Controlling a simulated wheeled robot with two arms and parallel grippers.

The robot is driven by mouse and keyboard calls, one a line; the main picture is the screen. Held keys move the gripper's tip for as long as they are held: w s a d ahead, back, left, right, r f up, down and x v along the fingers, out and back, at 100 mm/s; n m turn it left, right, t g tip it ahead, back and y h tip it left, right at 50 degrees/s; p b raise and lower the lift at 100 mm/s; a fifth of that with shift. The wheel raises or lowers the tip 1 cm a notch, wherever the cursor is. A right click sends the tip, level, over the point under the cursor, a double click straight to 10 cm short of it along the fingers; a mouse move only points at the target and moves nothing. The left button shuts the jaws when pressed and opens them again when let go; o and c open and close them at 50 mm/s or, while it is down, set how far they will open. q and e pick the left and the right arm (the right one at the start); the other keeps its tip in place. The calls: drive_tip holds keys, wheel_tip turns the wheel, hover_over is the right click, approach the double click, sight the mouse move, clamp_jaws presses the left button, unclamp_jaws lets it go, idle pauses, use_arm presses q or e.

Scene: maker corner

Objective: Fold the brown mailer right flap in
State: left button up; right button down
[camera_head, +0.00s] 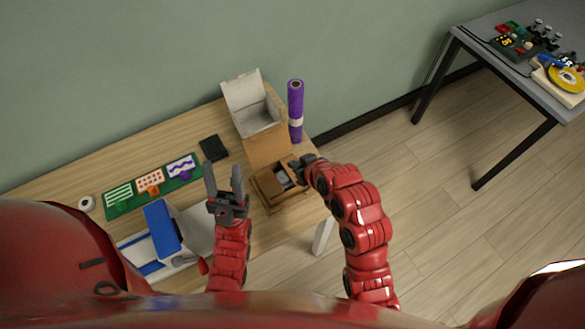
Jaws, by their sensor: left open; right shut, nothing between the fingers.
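The brown mailer (267,188) is a small open cardboard box on the right part of the wooden table, in front of a taller box. Something grey and pale shows inside it. My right gripper (298,164) is shut and empty at the mailer's right side, and my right arm partly covers that side. The right flap cannot be made out clearly, and I cannot tell whether the gripper touches it. My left gripper (224,182) is open and empty, pointing up to the left of the mailer, apart from it.
A tall open cardboard box (266,147) stands behind the mailer, with a purple roll (295,108) beside it. A black pad (213,148), a green board (122,208) with cards, and a blue-lidded box (161,229) lie to the left. A grey table (487,52) stands far right.

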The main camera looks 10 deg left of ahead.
drive_tip(key=p+v, duration=0.7)
drive_tip(key=shift+s+a+r, duration=0.1)
